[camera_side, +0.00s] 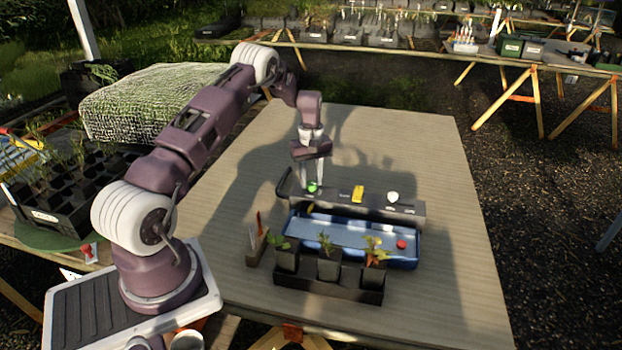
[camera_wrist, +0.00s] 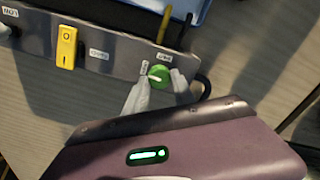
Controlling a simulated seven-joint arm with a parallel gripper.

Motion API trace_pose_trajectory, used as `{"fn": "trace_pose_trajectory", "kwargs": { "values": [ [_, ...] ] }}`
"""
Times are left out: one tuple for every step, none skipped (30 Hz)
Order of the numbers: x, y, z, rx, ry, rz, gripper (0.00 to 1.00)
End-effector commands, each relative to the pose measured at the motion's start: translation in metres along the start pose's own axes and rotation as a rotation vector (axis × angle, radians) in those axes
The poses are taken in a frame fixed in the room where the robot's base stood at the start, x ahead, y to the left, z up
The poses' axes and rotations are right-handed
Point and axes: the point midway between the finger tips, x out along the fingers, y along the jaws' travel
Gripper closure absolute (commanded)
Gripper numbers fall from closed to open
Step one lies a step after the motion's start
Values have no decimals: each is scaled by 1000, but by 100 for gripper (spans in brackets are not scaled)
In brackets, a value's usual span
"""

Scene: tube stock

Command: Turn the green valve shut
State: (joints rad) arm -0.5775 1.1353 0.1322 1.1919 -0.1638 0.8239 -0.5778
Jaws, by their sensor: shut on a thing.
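The green valve (camera_side: 312,187) is a round knob at the left end of a grey panel (camera_side: 434,216) on the table. In the wrist view the green valve (camera_wrist: 159,76) shows a pale bar across its face, slanting between two small labels. My gripper (camera_side: 312,184) reaches down from above, with its pale fingers on either side of the valve. In the wrist view my gripper (camera_wrist: 158,92) is shut on the knob, and the fingers hide part of its sides.
A yellow switch (camera_side: 358,193) and a white knob (camera_side: 392,198) sit farther right on the panel. A blue tray (camera_side: 408,262) lies in front, with potted seedlings (camera_side: 328,262) in a black holder before it. The table's right side is clear.

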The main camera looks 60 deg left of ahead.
Motion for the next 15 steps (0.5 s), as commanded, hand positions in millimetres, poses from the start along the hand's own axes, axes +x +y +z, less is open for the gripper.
{"fn": "trace_pose_trajectory", "kwargs": {
  "values": [
    [0,0,0,22,-1,1,100],
    [0,0,0,38,-1,1,100],
    [0,0,0,65,-1,0,100],
    [0,0,0,85,-1,0,100],
    [0,0,0,109,-1,0,100],
    [0,0,0,142,-1,0,100],
    [0,1,0,169,-1,0,100],
    [0,1,0,195,-1,0,100],
    [0,1,0,233,-1,0,100],
    [0,1,0,261,-1,1,100],
    [0,1,0,290,-1,1,100],
    [0,1,0,328,-1,0,100],
    [0,1,0,358,0,0,100],
    [0,2,0,387,0,0,100],
    [-1,2,0,424,0,1,100]
  ]
}}
